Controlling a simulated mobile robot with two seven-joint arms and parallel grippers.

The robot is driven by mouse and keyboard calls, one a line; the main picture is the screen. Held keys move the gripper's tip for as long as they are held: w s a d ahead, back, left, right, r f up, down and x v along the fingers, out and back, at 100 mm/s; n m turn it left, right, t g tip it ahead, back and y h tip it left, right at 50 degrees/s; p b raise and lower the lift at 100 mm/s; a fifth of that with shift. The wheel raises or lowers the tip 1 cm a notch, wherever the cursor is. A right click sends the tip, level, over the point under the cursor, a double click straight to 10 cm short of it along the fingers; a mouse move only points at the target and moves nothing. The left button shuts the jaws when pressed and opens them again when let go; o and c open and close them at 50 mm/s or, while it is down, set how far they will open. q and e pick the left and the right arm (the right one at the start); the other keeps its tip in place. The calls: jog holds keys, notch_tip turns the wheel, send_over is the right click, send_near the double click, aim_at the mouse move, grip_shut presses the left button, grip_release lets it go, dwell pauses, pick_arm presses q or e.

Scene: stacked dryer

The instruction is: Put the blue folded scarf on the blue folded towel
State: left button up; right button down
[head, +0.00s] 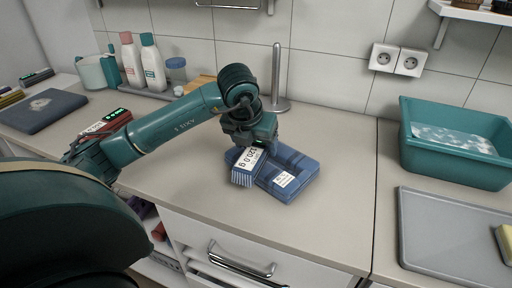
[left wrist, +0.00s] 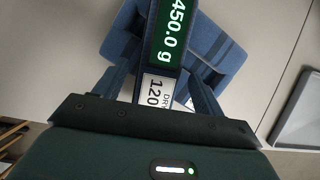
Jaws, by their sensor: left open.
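The blue folded towel (head: 294,184) lies flat on the counter in the middle of the head view, with a white label on top. The blue folded scarf (head: 242,181), with a striped edge and a white label reading 120.0 g, sits over the towel's left part, looking tilted; its full contact is hidden. My left gripper (head: 254,146) is just above and behind the scarf, jaws open. In the left wrist view its open fingers (left wrist: 163,92) stand either side of the white label, with a green 450.0 g display between them; the towel (left wrist: 222,50) shows beyond. My right gripper is not in view.
A metal upright holder (head: 277,75) stands behind the towel. A teal tub (head: 455,165) and a grey tray (head: 445,235) are at right. Bottles (head: 152,65) stand back left, and a dark blue flat item (head: 30,117) lies far left. The counter right of the towel is clear.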

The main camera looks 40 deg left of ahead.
pick_arm(q)
jog(key=a+v, duration=0.1)
jog(key=v, duration=0.9)
jog(key=shift+d, duration=0.5)
jog(key=shift+s, duration=0.1)
